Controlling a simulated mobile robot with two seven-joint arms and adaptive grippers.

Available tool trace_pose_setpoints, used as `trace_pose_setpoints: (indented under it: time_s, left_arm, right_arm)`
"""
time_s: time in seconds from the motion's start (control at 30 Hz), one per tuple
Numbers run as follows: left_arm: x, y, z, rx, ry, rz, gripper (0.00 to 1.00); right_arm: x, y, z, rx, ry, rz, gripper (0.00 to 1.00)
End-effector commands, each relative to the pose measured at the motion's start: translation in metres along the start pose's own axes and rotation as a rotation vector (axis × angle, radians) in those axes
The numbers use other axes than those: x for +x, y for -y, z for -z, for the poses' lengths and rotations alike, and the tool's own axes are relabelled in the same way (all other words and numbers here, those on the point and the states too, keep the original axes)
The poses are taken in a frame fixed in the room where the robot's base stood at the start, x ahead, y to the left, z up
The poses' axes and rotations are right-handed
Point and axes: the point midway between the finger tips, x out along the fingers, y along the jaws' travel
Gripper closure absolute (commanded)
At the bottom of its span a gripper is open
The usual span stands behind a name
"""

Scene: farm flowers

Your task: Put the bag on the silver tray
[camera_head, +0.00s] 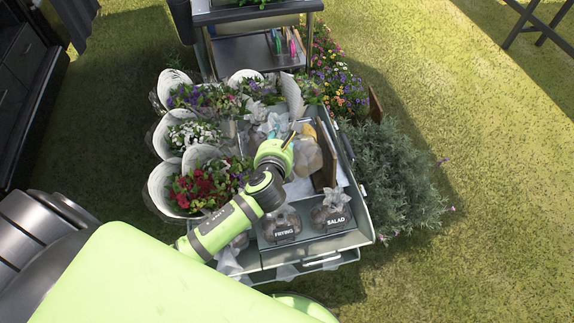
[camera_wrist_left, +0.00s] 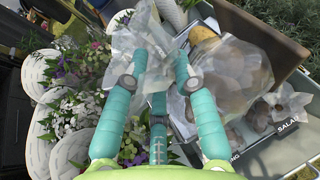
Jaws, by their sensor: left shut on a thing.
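My left gripper (camera_head: 290,140) reaches over the grey metal tray from the left. In the left wrist view its teal fingers (camera_wrist_left: 160,62) are shut on the crumpled top of a clear plastic bag (camera_wrist_left: 143,32); its contents are hard to make out. The silver-grey tray (camera_head: 354,170) has a raised rim and lies under the gripper; much of its floor is covered. Another clear bag with round brownish contents (camera_wrist_left: 232,75) is right of the fingers. I cannot tell whether the held bag touches the tray. My right gripper is not in view.
Boxes labelled FRYING (camera_head: 285,234) and SALAD (camera_head: 337,219) hold bagged produce at the tray's front. Wrapped bouquets with red flowers (camera_head: 196,189) and white flowers (camera_head: 194,134) crowd the left side. A grey-green bush (camera_head: 392,175) stands at the right. A shelf cart (camera_head: 243,50) is behind.

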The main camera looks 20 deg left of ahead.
Motion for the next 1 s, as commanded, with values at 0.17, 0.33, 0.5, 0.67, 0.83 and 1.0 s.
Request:
trace_pose_setpoints:
  time_s: [0.17,0.33,0.5,0.67,0.83,1.0]
  left_arm:
    - [0.048,-0.019,0.04,0.009,0.008,0.021,1.0]
    - [0.069,-0.03,0.056,0.009,0.009,0.03,1.0]
    - [0.077,-0.032,0.058,0.078,0.026,0.024,1.0]
    - [0.076,-0.029,0.055,0.243,0.04,-0.002,1.0]
    - [0.074,-0.029,0.062,0.363,0.035,-0.027,1.0]
    - [0.084,-0.029,0.09,0.382,0.03,-0.032,1.0]
  right_arm:
    - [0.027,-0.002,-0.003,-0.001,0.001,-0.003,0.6]
    - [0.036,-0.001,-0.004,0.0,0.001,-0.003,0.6]
    - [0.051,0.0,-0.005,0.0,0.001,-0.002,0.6]
    - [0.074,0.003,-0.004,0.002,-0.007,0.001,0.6]
    - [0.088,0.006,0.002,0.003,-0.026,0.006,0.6]
    - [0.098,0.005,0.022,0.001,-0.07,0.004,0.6]
